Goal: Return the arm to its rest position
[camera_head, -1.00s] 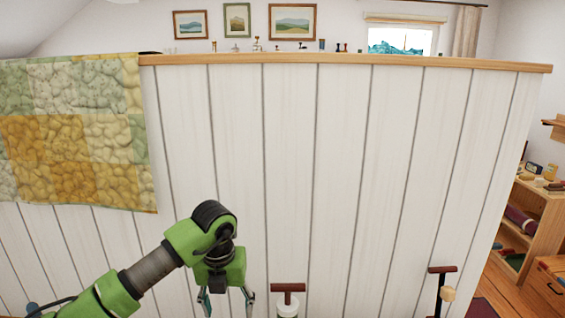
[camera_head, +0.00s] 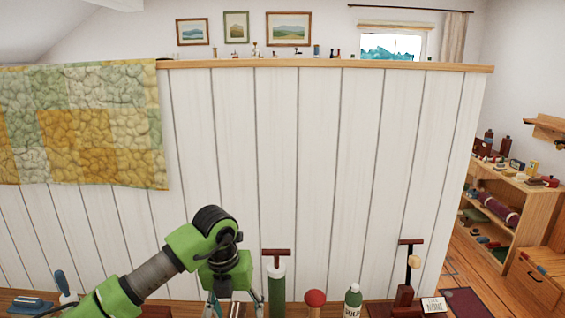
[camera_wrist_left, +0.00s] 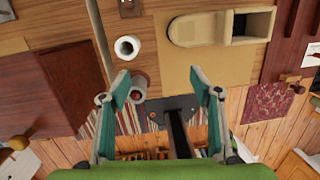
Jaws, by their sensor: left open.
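My left arm comes in from the lower left in the head view, its green and grey links bent at the elbow. My left gripper (camera_head: 234,300) points down in front of the white plank partition, with its fingertips near the bottom edge of the picture. In the left wrist view the gripper (camera_wrist_left: 160,92) is open, its two fingers wide apart with nothing held between them. My right gripper is not in view.
A green cylinder with a T-handle (camera_head: 276,285), a red-topped knob (camera_head: 315,298) and a green bottle (camera_head: 352,300) stand right of the gripper. A quilt (camera_head: 80,130) hangs over the white partition (camera_head: 330,160). A wooden shelf (camera_head: 540,215) stands at the far right.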

